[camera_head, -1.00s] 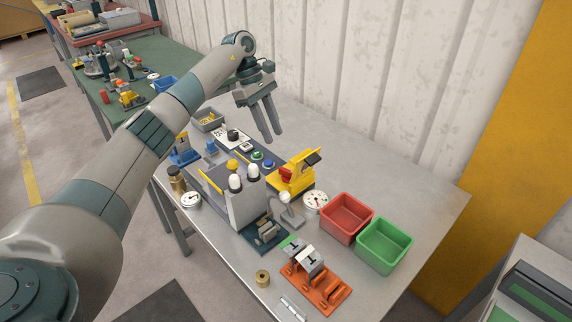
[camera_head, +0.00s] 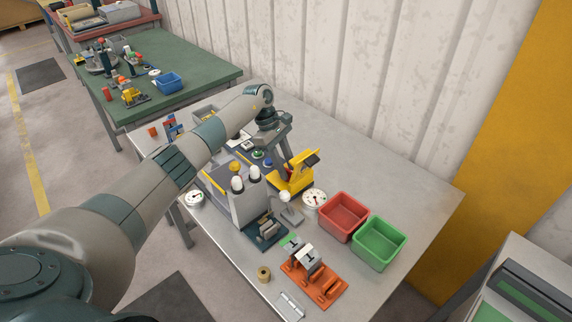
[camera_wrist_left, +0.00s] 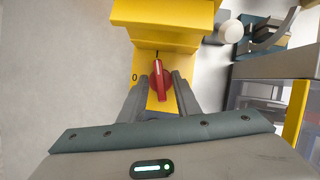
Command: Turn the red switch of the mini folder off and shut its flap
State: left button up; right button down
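The mini folder appears to be the yellow machine (camera_head: 290,181) on the metal table, with a dark plate (camera_head: 311,161) slanting at its upper right; I cannot tell for sure that this is the flap. In the left wrist view the yellow body (camera_wrist_left: 165,14) is close ahead. Its red switch (camera_wrist_left: 159,82) points up the picture, away from a "0" mark on its left. My left gripper (camera_wrist_left: 158,84) is open, with its fingers on either side of the switch; contact is unclear. In the head view the left gripper (camera_head: 279,155) partly hides the machine. My right gripper is out of view.
A grey unit with white domes (camera_head: 247,207) stands beside the machine. A white dial gauge (camera_head: 316,197), a red bin (camera_head: 343,219) and a green bin (camera_head: 379,245) are at right. An orange fixture (camera_head: 314,287) is in front. A corrugated wall stands behind.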

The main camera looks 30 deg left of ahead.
pick_arm(q)
grip_shut()
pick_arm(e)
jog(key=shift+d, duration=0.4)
